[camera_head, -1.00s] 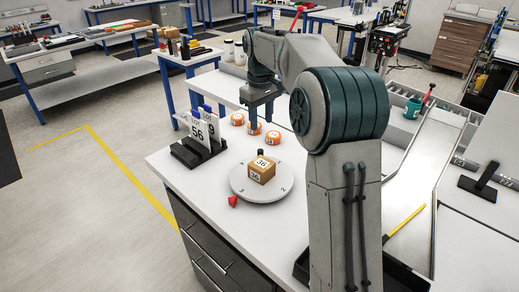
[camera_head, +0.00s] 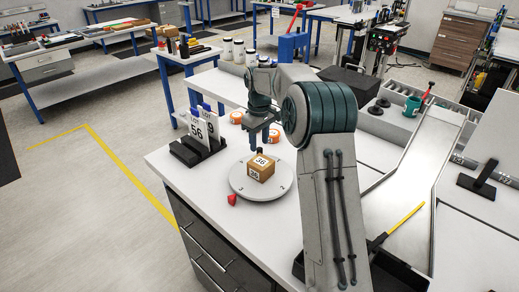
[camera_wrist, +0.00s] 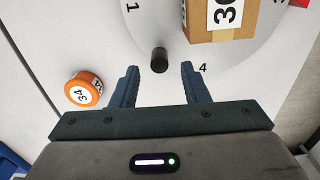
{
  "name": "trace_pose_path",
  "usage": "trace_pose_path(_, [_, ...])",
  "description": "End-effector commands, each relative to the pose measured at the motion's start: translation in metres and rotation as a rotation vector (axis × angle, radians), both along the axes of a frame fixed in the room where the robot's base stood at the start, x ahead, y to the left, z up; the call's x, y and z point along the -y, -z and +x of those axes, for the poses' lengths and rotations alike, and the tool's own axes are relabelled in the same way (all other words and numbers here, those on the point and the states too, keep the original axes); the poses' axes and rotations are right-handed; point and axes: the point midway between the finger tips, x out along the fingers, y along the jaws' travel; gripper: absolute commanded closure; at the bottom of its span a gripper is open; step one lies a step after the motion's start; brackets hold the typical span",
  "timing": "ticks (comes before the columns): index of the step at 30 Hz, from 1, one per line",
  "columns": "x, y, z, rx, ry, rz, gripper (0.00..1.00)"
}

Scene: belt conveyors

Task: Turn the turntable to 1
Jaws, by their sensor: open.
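The turntable (camera_head: 247,187) is a round light-grey disc on the white bench, with numbers at its rim. A cardboard box (camera_head: 261,169) marked 36 sits on it. A red pointer (camera_head: 232,200) lies on the bench beside the rim, near the 3 side. In the wrist view the turntable (camera_wrist: 182,60) shows a 1 at left and a 4 near my right finger. A black upright peg (camera_wrist: 159,60) stands near its rim. My gripper (camera_wrist: 160,82) is open, its fingers on either side of the peg's line, with the peg just beyond or between the tips.
An orange-topped jar (camera_wrist: 84,90) marked 34 stands left of my fingers. A black rack (camera_head: 198,148) with number cards stands left of the turntable. A black tray (camera_head: 383,265) and yellow-handled tool (camera_head: 405,218) lie at right. The bench front is clear.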

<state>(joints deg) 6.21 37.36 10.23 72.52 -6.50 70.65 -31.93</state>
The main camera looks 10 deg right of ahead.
Motion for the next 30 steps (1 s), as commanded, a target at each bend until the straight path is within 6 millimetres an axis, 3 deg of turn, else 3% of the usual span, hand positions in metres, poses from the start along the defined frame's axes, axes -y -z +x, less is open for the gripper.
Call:
trace_pose_path(7, [0.0,0.031,0.0,-0.001,0.0,-0.001,0.59])
trace_pose_path(18, [0.0,0.037,0.0,0.001,0.0,-0.001,0.59])
trace_pose_path(23, [0.0,0.037,0.0,0.0,0.0,0.0,1.0])
trace_pose_path(30, [-0.001,0.037,0.0,0.0,0.002,0.0,1.0])
